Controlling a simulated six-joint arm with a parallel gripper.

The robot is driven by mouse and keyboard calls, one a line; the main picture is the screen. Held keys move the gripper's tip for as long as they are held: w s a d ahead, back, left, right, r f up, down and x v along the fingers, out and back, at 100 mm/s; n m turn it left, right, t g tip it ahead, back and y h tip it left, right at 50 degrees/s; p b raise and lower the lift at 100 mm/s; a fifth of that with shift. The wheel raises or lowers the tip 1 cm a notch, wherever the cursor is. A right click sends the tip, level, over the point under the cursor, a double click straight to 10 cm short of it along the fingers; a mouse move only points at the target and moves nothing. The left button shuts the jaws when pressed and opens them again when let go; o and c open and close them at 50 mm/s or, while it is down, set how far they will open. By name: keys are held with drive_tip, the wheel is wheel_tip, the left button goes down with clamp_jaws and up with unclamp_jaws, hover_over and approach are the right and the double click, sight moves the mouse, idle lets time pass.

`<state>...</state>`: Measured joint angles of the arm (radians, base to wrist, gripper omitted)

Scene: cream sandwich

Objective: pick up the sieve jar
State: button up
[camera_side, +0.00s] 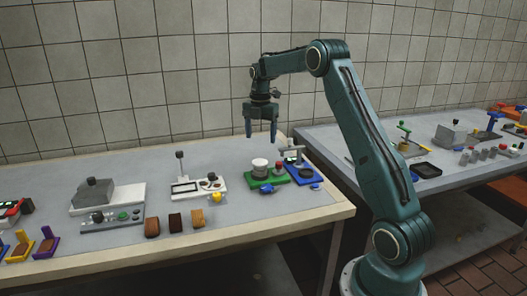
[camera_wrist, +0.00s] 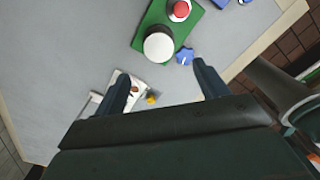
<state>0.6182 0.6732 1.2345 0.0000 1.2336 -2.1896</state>
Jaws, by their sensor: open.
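A squat jar with a white round top (camera_side: 260,163) stands on a green board (camera_side: 257,187) near the table's right end; it looks like the sieve jar, but its label or holes are too small to tell. In the wrist view the white top (camera_wrist: 158,47) sits on the green board (camera_wrist: 150,20), just beyond the fingertips. My gripper (camera_side: 260,140) hangs pointing down above the jar, clear of it. Its two fingers (camera_wrist: 162,75) are apart with nothing between them.
On the board beside the jar is a red button (camera_wrist: 180,10). A blue knob (camera_wrist: 185,57) lies by the board. A blue stand (camera_side: 302,175) is at the right, a white tray (camera_side: 188,190) with a yellow piece (camera_side: 216,197) at the left. Several brown blocks line the front edge.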

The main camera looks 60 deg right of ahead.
sight(260, 163)
drive_tip(key=shift+f, duration=3.5)
drive_tip(key=shift+f, duration=0.1)
drive_tip(key=shift+w+f, duration=0.1)
drive_tip(key=shift+f, duration=2.4)
drive_tip(key=shift+c, duration=0.2)
drive_tip(key=c, duration=1.1)
